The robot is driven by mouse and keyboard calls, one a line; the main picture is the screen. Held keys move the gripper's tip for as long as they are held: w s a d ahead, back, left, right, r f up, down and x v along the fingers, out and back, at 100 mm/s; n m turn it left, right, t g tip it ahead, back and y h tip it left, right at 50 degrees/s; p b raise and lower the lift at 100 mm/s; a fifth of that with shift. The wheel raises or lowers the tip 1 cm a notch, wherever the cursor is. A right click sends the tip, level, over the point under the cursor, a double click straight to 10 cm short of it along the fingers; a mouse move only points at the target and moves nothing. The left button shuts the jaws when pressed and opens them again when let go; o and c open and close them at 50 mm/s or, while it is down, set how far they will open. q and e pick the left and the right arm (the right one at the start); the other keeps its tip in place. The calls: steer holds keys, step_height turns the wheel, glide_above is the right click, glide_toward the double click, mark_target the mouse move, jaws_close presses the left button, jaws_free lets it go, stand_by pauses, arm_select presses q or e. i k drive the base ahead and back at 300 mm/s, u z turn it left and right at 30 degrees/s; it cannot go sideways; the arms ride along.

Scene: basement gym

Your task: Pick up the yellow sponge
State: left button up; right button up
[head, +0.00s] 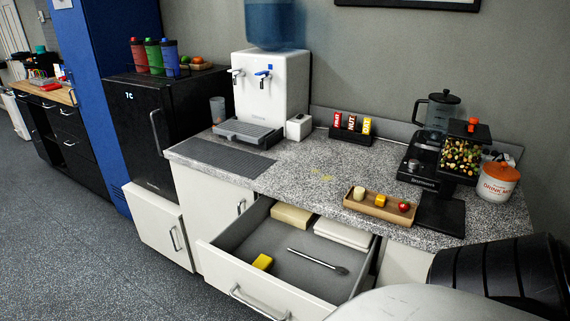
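A beige box (291,215) and a stack of white cloths or trays (342,233) are at the drawer's back. Neither of my grippers is in view.
The speckled counter (300,172) is above the drawer's back. A wooden tray (362,205) with small items sits near the counter's edge. A water dispenser (268,85) stands at the back. A dark ribbed object (500,272) is at lower right. Open floor (90,255) is at left.

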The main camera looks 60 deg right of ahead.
mark_target(264, 262)
steer(key=k, duration=0.1)
steer(key=z, duration=1.05)
